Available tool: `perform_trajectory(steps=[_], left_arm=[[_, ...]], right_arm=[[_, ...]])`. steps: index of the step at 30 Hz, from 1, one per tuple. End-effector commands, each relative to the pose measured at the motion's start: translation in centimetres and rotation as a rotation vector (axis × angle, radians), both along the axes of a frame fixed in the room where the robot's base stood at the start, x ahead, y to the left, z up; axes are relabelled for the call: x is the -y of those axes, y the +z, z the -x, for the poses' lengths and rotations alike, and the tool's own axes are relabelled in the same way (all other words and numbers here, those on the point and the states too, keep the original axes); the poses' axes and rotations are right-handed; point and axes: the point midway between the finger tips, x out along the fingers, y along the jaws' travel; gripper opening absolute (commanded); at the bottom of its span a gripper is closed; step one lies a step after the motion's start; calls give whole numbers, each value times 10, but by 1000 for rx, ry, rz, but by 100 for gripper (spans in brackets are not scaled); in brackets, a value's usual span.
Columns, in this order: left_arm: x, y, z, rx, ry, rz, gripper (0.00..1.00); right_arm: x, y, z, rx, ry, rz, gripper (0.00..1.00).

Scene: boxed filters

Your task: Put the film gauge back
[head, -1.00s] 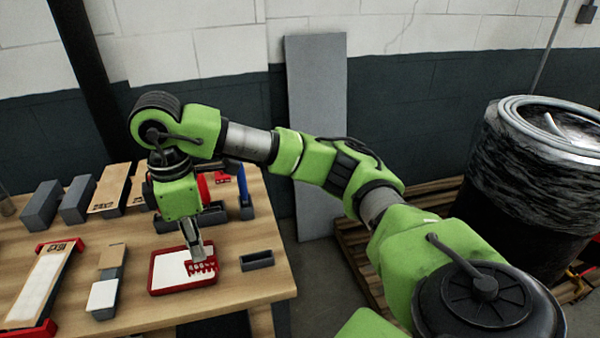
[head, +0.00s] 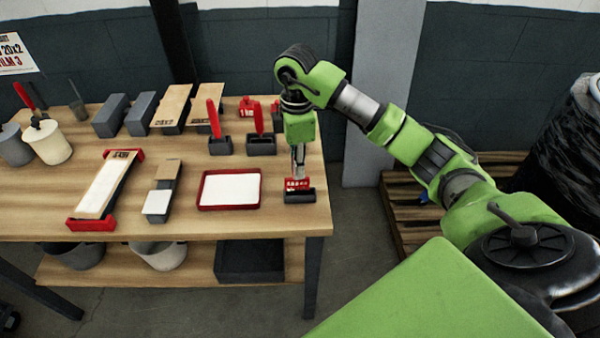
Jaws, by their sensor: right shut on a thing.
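The film gauge (head: 298,184) is a small red comb-like piece with white marks. My right gripper (head: 298,172) points down and is shut on it. The gauge is upright at a small dark grey holder (head: 299,196) near the table's front right corner. Its lower edge meets or sits in the holder; I cannot tell how deep. The red-rimmed tray (head: 203,191) with a white sheet lies to the left, with no gauge on it. My left gripper is not in view.
The wooden table (head: 270,223) ends just right of the holder. Dark holders with red-handled tools (head: 261,140) stand behind. A red-ended frame (head: 91,224), grey blocks (head: 110,115) and pots (head: 47,142) are further left. Bare wood lies between tray and holder.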

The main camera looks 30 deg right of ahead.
Motion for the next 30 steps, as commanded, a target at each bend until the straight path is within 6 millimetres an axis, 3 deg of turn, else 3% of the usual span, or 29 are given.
perform_trajectory(steps=[4, 10, 22, 23, 24, 30], left_arm=[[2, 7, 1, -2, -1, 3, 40], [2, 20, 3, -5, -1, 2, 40], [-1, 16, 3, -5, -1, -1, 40], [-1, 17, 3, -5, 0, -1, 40], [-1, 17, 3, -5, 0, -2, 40], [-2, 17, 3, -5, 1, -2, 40]], right_arm=[[11, -13, -1, -5, -2, 1, 0], [9, -37, -1, -2, 0, 0, 0], [8, -45, -2, 0, 1, 0, 0], [8, -44, -2, 1, 1, 0, 23], [8, -44, -2, 0, 1, 0, 32], [9, -44, -2, 0, 0, 0, 32]])
